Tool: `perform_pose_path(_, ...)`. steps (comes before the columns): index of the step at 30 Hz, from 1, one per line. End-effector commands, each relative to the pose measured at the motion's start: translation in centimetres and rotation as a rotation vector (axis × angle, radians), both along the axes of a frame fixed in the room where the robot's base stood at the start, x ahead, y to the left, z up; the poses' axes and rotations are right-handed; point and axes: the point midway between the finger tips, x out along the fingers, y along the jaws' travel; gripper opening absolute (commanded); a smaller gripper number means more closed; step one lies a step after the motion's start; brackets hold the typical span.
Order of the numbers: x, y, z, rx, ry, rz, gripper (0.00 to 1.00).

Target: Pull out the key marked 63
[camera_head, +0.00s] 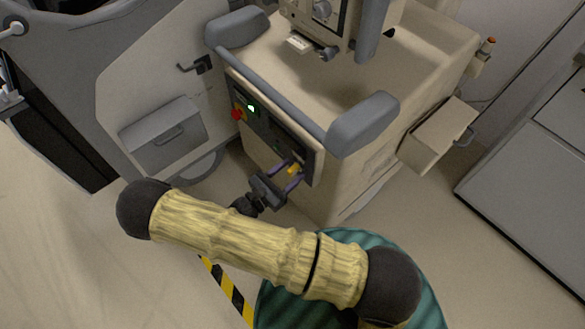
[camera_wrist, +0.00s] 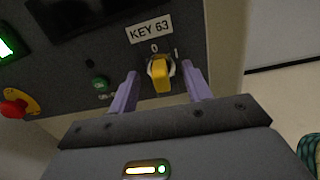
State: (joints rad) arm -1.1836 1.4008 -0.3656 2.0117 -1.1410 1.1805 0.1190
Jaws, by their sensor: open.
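The yellow key (camera_wrist: 162,76) sits in a round lock on a dark control panel, below a white label reading KEY 63 (camera_wrist: 149,30). Marks 0 and I stand by the lock. In the head view the key (camera_head: 294,169) shows as a small yellow spot at the panel's right end. My gripper (camera_wrist: 160,84) is open, with one purple finger on each side of the key. Gaps show between the fingers and the key. In the head view my gripper (camera_head: 289,170) reaches the panel from the front.
A red stop button (camera_wrist: 15,108) on a yellow base and a green button (camera_wrist: 100,83) are on the same panel. The beige cart (camera_head: 375,185) has grey corner bumpers (camera_head: 363,122).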

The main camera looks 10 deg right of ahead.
Motion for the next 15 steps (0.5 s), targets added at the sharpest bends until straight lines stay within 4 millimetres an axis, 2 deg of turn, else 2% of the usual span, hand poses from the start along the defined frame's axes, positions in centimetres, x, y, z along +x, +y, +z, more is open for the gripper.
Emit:
perform_pose_path(2, 0.01, -0.07, -0.01, 0.0, 0.0, -0.002, 0.45)
perform_pose_path(9, -0.03, 0.04, -0.01, 0.0, 0.0, 0.001, 0.0)
perform_pose_path(15, -0.07, 0.1, -0.02, 0.0, 0.0, 0.002, 0.0)
